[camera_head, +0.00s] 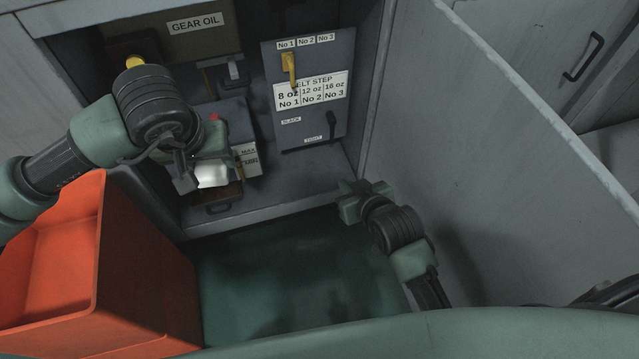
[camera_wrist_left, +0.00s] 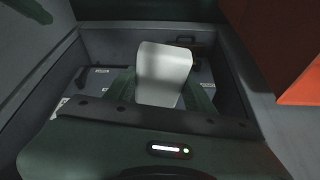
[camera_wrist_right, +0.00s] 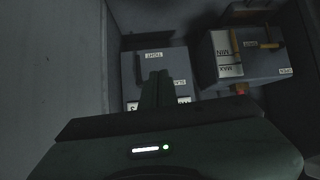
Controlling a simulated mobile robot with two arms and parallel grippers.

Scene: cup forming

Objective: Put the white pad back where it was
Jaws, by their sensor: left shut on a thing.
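The white pad (camera_head: 212,174) is in my left gripper (camera_head: 196,172), in front of the lower part of the open cabinet. In the left wrist view the pad (camera_wrist_left: 163,74) stands up between the two fingers of my left gripper (camera_wrist_left: 162,88), which are shut on it. The pad hides part of what lies behind it. My right gripper (camera_head: 362,192) is in front of the cabinet opening, low and to the right, with nothing seen in it. In the right wrist view its fingers (camera_wrist_right: 157,88) look close together.
The cabinet holds a gear oil box (camera_head: 190,45), a grey panel with a yellow lever (camera_head: 289,68) and a dark lever (camera_head: 331,124), and a grey unit with a MAX label (camera_head: 247,157). An orange bin (camera_head: 150,270) stands at the lower left. The green floor (camera_head: 290,270) is clear.

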